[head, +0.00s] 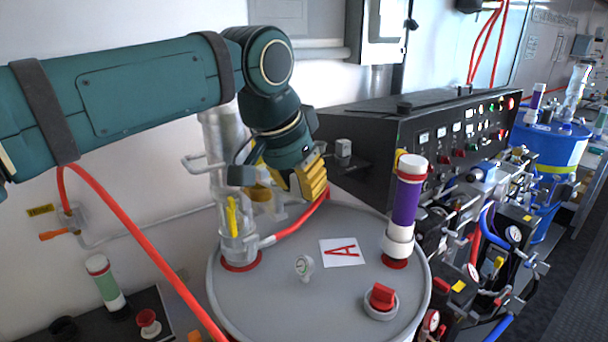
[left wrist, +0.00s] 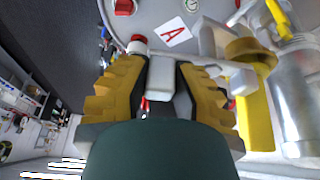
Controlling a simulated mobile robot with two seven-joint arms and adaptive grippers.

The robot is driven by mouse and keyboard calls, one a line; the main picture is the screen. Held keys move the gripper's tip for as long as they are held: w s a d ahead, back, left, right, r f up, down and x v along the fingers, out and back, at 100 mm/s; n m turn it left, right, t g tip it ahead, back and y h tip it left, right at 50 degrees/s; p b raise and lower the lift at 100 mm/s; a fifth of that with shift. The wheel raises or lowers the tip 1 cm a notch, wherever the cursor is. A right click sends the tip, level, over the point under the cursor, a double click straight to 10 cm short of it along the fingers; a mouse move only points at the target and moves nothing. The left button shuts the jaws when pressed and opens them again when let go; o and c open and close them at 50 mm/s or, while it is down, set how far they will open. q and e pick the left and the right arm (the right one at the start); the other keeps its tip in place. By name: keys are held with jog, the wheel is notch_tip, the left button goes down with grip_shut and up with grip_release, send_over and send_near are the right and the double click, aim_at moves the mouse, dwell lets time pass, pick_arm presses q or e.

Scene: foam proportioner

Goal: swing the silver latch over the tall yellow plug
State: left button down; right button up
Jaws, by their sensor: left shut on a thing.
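My left gripper (head: 312,180) reaches over the back of the grey drum lid, its yellow fingers pointing down. In the left wrist view the gripper (left wrist: 160,72) is shut on a pale silver block between its fingers, which looks like part of the silver latch (left wrist: 160,80). A long yellow piece, seemingly the tall yellow plug (left wrist: 258,115), stands beside the fingers at right, under a darker yellow ring (left wrist: 250,52). In the head view a yellow strip (head: 232,216) shows on the clear cylinder. My gripper hides most of the latch there. My right gripper is not in view.
The grey lid (head: 270,285) carries a card marked A (head: 342,252), a small gauge (head: 304,266), a red knob (head: 380,298) and a purple-banded cylinder (head: 408,205). A red hose (head: 295,225) runs from the clear cylinder. A black control panel (head: 440,130) stands behind at right.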

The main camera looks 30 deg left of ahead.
pick_arm(q)
jog(key=shift+s+f+m+h, duration=0.1)
jog(key=shift+s+m+h, duration=0.25)
jog(key=shift+m, duration=0.55)
jog(key=shift+a, duration=0.1)
jog(key=shift+s, duration=0.1)
dwell(0.4)
jog(key=c, duration=0.8)
grip_release()
jog(key=shift+r, duration=0.2)
jog(key=v, duration=1.2)
